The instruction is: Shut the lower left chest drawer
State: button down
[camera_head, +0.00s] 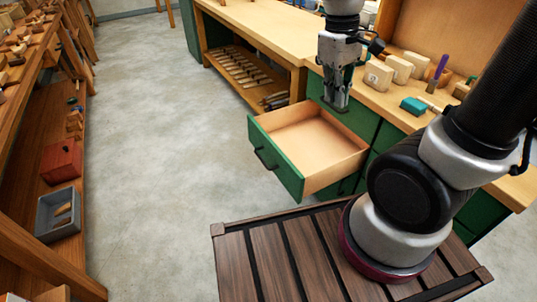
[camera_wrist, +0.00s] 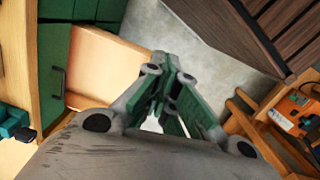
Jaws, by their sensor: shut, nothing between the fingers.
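An open drawer (camera_head: 281,167) with a green front, dark handle and pale wooden inside sticks out of the green chest (camera_head: 383,135) under the bench. Green chest panel shows above it. In the wrist view, the drawer's pale inside (camera_wrist: 98,62) lies left of the fingers, and the chest face (camera_wrist: 52,65) is at the far left. My gripper (camera_head: 338,104) is shut and empty, pointing down, and overlaps the drawer's far side in the head view. In the wrist view my gripper (camera_wrist: 183,78) covers part of the green drawer front. I cannot tell whether they touch.
The wooden benchtop (camera_head: 262,28) holds pale blocks (camera_head: 379,74) and a teal item (camera_head: 414,105) behind my gripper. A slatted dark wooden top (camera_head: 268,258) is in front. Shelving (camera_head: 75,125) stands at left. Grey floor (camera_head: 160,150) left of the drawer is clear.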

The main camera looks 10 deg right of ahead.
jog(key=w+a+f+n+h, duration=0.35)
jog(key=a+f+n, duration=0.2)
jog(key=f, duration=0.45)
jog(key=w+a+f+n+t+h, duration=0.1)
jog(key=w+a+f+n+h, duration=0.1)
jog(key=w+a+f+n, duration=0.5)
jog(key=w+a+f+n+h, duration=0.1)
jog(key=w+a+f+h, duration=0.3)
jog(key=f, duration=0.8)
jog(key=w+a+n+t+y, duration=0.2)
jog(key=w+a+n, duration=0.1)
jog(key=w+a, duration=0.15)
send_near(277, 157)
notch_tip(277, 157, down, 4)
jog(key=d, duration=0.2)
jog(key=shift+w+d+r, duration=0.2)
jog(key=shift+w+d, duration=0.2)
jog(key=shift+d, duration=0.05)
